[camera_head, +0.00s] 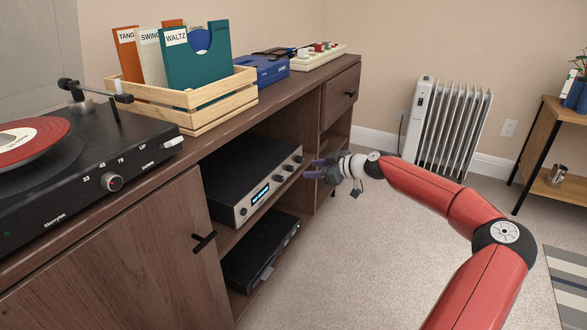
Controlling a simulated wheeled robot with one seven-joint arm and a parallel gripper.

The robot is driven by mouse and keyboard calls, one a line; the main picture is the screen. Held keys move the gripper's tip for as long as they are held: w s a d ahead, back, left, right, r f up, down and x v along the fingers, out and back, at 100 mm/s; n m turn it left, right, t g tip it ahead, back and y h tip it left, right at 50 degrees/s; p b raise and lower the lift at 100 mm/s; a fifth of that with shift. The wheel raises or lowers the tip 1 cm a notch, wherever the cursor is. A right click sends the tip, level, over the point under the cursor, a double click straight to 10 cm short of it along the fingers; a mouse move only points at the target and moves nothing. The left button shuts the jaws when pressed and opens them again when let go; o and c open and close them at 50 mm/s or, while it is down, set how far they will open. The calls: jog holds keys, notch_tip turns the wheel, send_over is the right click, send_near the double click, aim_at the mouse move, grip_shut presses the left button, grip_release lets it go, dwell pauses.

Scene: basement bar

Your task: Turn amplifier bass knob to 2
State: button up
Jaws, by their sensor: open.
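The amplifier (245,172) is a black box with a silver front and a lit blue display (260,194), on the upper shelf of the brown cabinet. Several dark knobs (279,178) line its front to the right of the display. Their labels and settings are too small to read, so I cannot tell which is the bass knob. My gripper (314,169) is open, its purple-grey fingers pointing left toward the right end of the amplifier's front. It appears just off the front; contact cannot be told. The fingers partly cover the area beside the rightmost knobs.
A black device (262,254) sits on the shelf below. The cabinet door (130,262) with a black handle is at left. A turntable (75,165) and a wooden record crate (190,105) stand on top. A white radiator (450,125) is behind my arm. Carpet in front is clear.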

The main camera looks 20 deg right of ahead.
aim_at(293, 169)
jog(key=x, duration=0.7)
jog(key=shift+w+d, duration=0.15)
jog(key=shift+w, duration=0.25)
grip_shut()
